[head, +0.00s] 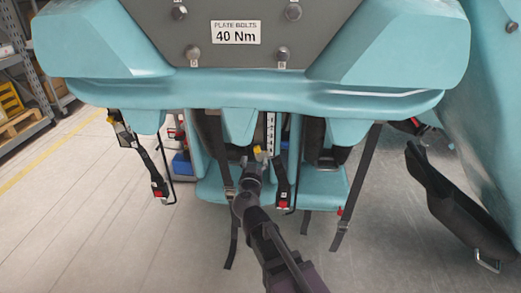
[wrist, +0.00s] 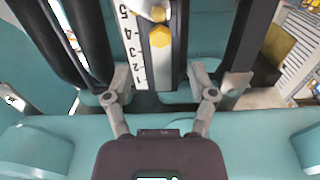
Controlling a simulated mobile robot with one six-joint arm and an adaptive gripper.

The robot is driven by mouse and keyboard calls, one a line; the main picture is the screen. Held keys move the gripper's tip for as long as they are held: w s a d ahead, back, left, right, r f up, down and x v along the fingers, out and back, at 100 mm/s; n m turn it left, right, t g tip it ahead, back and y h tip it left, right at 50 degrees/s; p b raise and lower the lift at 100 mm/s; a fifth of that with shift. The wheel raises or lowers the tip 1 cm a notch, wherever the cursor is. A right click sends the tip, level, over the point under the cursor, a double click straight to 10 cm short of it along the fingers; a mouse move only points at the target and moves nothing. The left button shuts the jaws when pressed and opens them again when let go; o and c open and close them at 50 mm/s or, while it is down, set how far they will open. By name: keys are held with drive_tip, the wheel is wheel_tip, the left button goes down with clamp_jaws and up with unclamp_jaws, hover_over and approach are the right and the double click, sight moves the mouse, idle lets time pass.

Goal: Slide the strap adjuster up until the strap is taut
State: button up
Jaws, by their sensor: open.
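A yellow hexagonal piece (wrist: 160,37) sits on a dark vertical band between my fingers in the wrist view; it may be the strap adjuster. It also shows as a small yellow spot in the head view (head: 257,149). A white numbered scale (wrist: 133,40) runs along the band's left side and also shows in the head view (head: 270,131). My gripper (wrist: 159,84) is open, with one finger on each side of the band and below the yellow piece. In the head view my gripper (head: 252,160) hides part of the strap. Whether the strap is slack is unclear.
Teal seats (head: 320,185) stand behind the straps. A buckled strap (head: 155,172) hangs at left, another (head: 283,180) right of my gripper, and a loose strap (head: 357,185) farther right. A grey panel (head: 240,35) is above. Open floor (head: 90,225) lies at lower left.

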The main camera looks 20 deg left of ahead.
sight(257, 150)
drive_tip(key=shift+x, duration=3.6)
